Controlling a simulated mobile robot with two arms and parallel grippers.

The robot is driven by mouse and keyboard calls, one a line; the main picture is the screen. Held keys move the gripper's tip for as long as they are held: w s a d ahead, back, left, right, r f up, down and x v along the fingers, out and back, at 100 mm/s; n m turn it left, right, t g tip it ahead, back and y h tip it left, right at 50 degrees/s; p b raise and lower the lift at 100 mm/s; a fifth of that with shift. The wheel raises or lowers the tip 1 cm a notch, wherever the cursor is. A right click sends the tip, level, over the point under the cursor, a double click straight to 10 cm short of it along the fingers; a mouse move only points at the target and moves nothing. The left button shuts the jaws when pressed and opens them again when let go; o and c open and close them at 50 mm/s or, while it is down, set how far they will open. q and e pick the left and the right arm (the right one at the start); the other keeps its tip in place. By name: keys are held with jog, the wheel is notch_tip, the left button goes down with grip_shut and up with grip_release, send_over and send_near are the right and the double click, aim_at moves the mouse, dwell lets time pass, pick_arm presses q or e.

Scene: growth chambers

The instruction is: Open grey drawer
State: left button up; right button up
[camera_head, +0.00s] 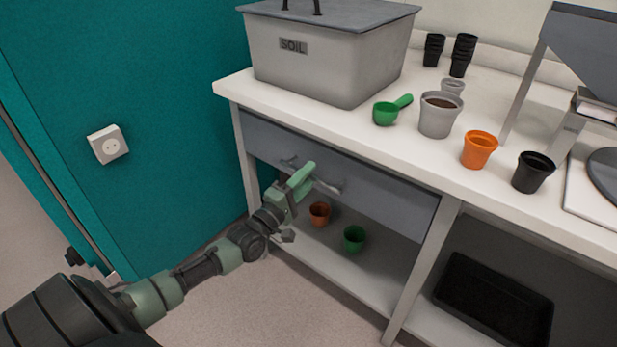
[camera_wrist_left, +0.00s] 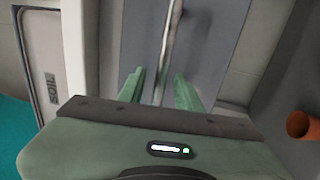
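The grey drawer (camera_head: 385,190) is under the white worktop, its front about flush with the bench frame. Its metal bar handle (camera_head: 331,187) runs along the front, partly hidden by my gripper. My left gripper (camera_head: 303,178) has green fingers and is at the handle. In the left wrist view, the drawer front (camera_wrist_left: 215,45) fills the upper middle and the handle (camera_wrist_left: 170,35) passes between the fingers (camera_wrist_left: 158,90). The fingers are apart, with a gap on both sides of the bar. My right gripper is in neither view.
A soil bin (camera_head: 310,62), green scoop (camera_head: 385,113) and several pots stand on the worktop (camera_head: 345,130). An orange-brown pot (camera_head: 320,213) and a green pot (camera_head: 354,238) stand on the shelf below. A teal wall (camera_head: 190,150) is at left. The floor before the bench is clear.

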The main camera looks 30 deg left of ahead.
pick_arm(q)
jog(key=shift+w, duration=0.15)
grip_shut()
dwell(1.4)
